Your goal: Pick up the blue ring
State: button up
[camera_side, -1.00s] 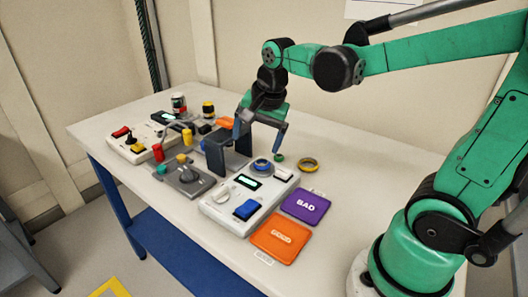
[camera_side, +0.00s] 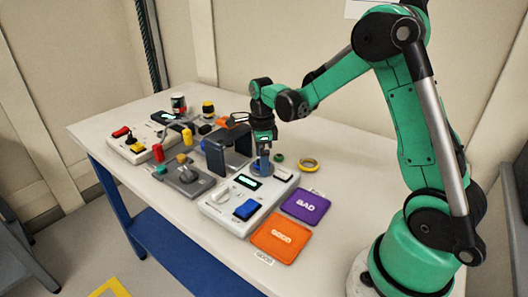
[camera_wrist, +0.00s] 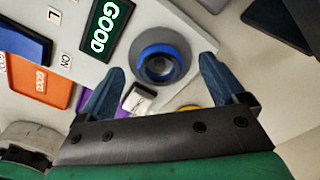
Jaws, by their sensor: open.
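The blue ring (camera_wrist: 157,50) lies on a round grey pad (camera_wrist: 181,43) on the white tester, its dark centre facing the wrist camera. My gripper (camera_wrist: 161,63) is open, with one blue finger on each side of the ring and visible gaps between. In the side view my gripper (camera_side: 262,166) points down over the pad, and its fingers mostly hide the ring there. The white tester (camera_side: 222,211) has a small screen, which reads GOOD in the wrist view (camera_wrist: 108,28). I cannot tell the exact height of the fingertips above the pad.
A dark bridge-shaped frame (camera_side: 229,151) stands close left of my gripper. A green ring (camera_side: 279,158) and a yellow ring (camera_side: 308,164) lie to the right. Orange (camera_side: 281,242) and purple (camera_side: 306,206) mats lie in front. The table's right rear is clear.

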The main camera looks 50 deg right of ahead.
jog(key=shift+f, duration=0.15)
jog(key=c, duration=1.3)
